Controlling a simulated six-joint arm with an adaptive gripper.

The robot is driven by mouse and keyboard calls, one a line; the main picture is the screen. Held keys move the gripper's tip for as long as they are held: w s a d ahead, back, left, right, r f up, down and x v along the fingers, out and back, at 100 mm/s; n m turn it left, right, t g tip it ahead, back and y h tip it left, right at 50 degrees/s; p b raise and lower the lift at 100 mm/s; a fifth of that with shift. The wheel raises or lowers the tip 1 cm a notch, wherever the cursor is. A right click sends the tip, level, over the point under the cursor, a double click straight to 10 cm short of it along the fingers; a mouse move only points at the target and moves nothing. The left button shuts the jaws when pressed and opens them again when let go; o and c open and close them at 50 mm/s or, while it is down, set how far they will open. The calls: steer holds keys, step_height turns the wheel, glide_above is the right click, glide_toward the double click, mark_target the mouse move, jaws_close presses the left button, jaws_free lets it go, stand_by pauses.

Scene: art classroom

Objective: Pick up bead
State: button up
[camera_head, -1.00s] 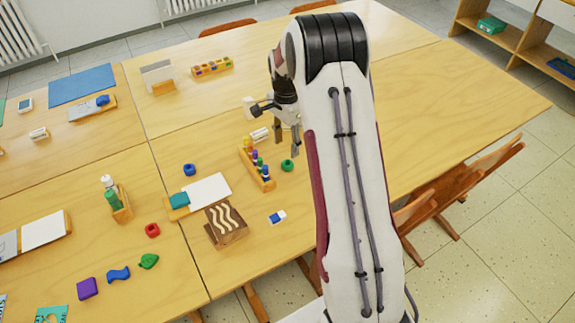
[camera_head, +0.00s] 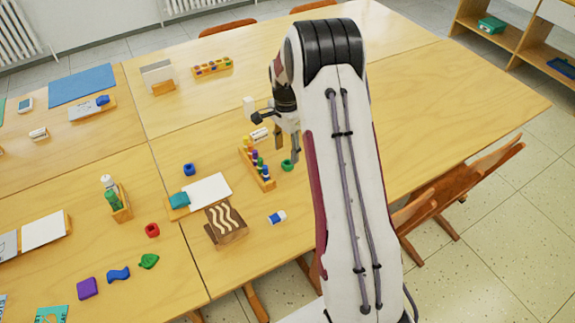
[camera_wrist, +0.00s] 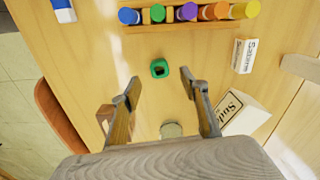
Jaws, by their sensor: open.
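A green bead (camera_head: 287,165) with a hole lies on the table, just right of the rack of colored bottles. In the wrist view the green bead (camera_wrist: 160,68) shows between and a little beyond my fingertips. My gripper (camera_head: 288,154) is above the table, pointing down close over the bead. In the wrist view my gripper (camera_wrist: 159,78) is open with nothing between its fingers. A blue bead (camera_head: 189,169) and a red bead (camera_head: 152,230) lie further left on the table.
The wooden rack (camera_head: 266,184) of colored bottles stands close beside the green bead. A small white box (camera_wrist: 246,55) and a larger white box (camera_wrist: 243,113) lie to the right in the wrist view. A blue-and-white eraser (camera_head: 277,217) lies nearer the front edge.

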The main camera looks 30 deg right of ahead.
mark_target(287, 160)
steer(key=shift+d+f, duration=0.1)
steer(key=shift+f, duration=2.5)
steer(key=c, duration=0.8)
